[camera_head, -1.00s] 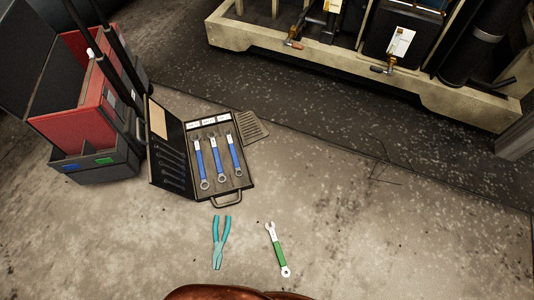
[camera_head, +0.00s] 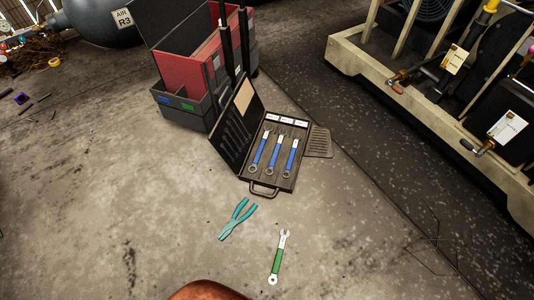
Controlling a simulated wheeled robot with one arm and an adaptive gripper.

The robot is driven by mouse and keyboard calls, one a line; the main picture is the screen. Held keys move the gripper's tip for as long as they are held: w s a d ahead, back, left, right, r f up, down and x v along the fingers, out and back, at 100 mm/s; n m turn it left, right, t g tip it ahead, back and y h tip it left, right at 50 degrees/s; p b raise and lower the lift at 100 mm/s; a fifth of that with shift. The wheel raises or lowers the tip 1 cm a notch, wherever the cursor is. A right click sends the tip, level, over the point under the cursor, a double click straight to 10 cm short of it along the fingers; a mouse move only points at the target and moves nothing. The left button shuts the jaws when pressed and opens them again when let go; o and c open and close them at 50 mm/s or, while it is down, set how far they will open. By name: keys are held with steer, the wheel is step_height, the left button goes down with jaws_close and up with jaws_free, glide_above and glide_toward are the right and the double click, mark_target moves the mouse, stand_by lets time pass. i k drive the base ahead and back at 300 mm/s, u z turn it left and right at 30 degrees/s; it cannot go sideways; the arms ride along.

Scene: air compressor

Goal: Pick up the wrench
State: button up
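A wrench with a green handle and silver ends (camera_head: 279,257) lies flat on the concrete floor at the lower middle of the head view. Three wrenches with blue handles (camera_head: 274,153) lie side by side in an open black case (camera_head: 288,183) above it. My gripper is not in view. A brown-orange rounded shape shows at the bottom edge, and I cannot tell what it is.
Teal pliers (camera_head: 237,220) lie left of the green wrench. A red and black toolbox (camera_head: 187,67) stands behind the case. A beige machine frame (camera_head: 420,110) with valves and tags fills the upper right. A dark tank (camera_head: 100,20) is at upper left.

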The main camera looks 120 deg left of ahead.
mark_target(291, 156)
steer(key=u, duration=1.7)
steer(key=i, duration=1.7)
steer(key=u, duration=1.85)
steer(key=i, duration=1.35)
steer(key=u, duration=3.75)
steer(key=i, duration=0.5)
steer(key=z, duration=0.05)
